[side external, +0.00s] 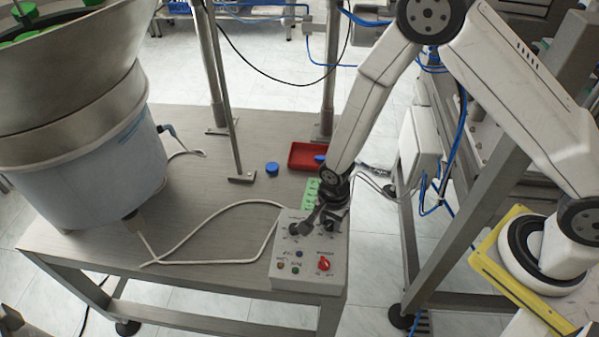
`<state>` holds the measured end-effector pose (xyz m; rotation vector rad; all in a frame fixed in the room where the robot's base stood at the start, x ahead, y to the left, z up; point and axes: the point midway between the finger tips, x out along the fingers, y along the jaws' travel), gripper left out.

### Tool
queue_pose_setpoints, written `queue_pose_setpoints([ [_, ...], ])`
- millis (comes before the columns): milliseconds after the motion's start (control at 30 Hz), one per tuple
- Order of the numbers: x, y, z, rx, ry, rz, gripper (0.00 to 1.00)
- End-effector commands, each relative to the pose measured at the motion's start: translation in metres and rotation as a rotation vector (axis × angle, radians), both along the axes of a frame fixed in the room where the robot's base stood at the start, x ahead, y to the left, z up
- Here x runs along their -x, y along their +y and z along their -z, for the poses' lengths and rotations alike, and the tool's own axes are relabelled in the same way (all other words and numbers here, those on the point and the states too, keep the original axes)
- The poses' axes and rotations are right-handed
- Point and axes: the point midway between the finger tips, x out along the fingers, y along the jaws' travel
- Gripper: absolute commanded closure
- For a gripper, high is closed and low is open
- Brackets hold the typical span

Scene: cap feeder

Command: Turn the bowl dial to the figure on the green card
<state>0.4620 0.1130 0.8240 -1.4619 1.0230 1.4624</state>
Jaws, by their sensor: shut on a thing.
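The grey control box (311,279) sits at the front right of the metal table. My gripper (316,223) points down at the back part of its top face. It is shut on what appears to be a dark dial on the box; the fingers largely hide that dial, and its pointer and scale cannot be read. The green card (310,192) stands or lies just behind the box, partly hidden by my gripper. Its figure is too small to read.
The box also carries a red knob (324,263) and small coloured buttons. A large feeder bowl (75,75) with green caps stands left. A red tray (299,158) and a blue cap (272,168) lie behind. A white cable (205,222) crosses the table. Metal posts rise at the back.

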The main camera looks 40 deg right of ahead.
Motion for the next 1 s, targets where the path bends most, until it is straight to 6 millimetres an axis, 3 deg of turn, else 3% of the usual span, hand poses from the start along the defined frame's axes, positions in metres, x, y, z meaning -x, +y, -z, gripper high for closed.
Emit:
queue_pose_setpoints([
  [467,0.0002,0.0003,-0.0002,0.0,0.0,0.024,1.0],
  [500,0.0001,0.0004,-0.0002,0.0,0.0,0.024,0.58],
  [600,0.0001,0.0004,-0.0001,0.0,0.0,0.024,0.26],
  [1000,-0.0002,0.0002,-0.0012,0.0,0.0,0.024,0.26],
])
